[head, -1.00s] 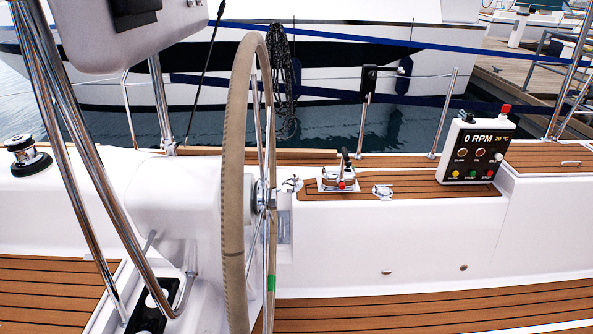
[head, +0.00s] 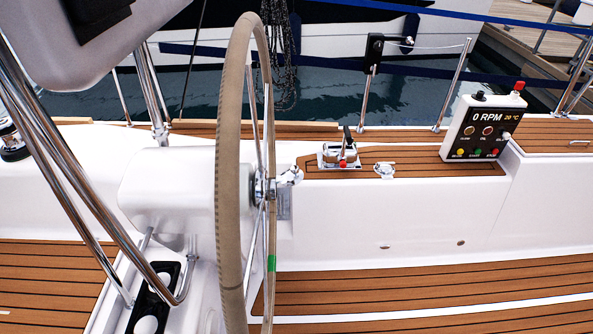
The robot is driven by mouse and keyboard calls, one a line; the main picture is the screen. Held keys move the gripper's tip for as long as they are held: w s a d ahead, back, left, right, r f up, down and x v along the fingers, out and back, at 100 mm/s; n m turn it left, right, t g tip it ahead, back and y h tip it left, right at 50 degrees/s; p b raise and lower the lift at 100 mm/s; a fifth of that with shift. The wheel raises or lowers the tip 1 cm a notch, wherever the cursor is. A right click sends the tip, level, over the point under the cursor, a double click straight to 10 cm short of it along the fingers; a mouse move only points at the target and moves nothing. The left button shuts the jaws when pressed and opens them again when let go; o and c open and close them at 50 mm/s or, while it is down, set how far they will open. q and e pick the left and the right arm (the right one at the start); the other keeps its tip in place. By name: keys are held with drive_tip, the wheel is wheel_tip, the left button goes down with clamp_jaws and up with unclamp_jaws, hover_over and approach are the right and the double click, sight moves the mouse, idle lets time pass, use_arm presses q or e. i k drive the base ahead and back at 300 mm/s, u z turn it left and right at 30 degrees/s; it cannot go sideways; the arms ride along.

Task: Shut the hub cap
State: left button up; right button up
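The steering wheel (head: 229,170) stands upright and nearly edge-on, left of centre, with a tan rim. Its chrome hub (head: 262,189) sits on a white pedestal (head: 168,190). A small chrome piece (head: 290,176), which looks like the hub cap, juts out to the right of the hub. It is too small to tell clearly whether it is open or shut. Neither of my grippers is in view.
A white control box (head: 482,127) reading 0 RPM and a throttle lever unit (head: 340,154) stand on the teak ledge. A chrome fitting (head: 384,170) lies beside the lever. Chrome rails (head: 75,165) cross the left side. The teak floor at front right is clear.

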sight(293, 176)
drive_tip(key=k, duration=0.9)
drive_tip(key=z, duration=1.05)
drive_tip(key=i, duration=2.5)
drive_tip(key=u, duration=2.85)
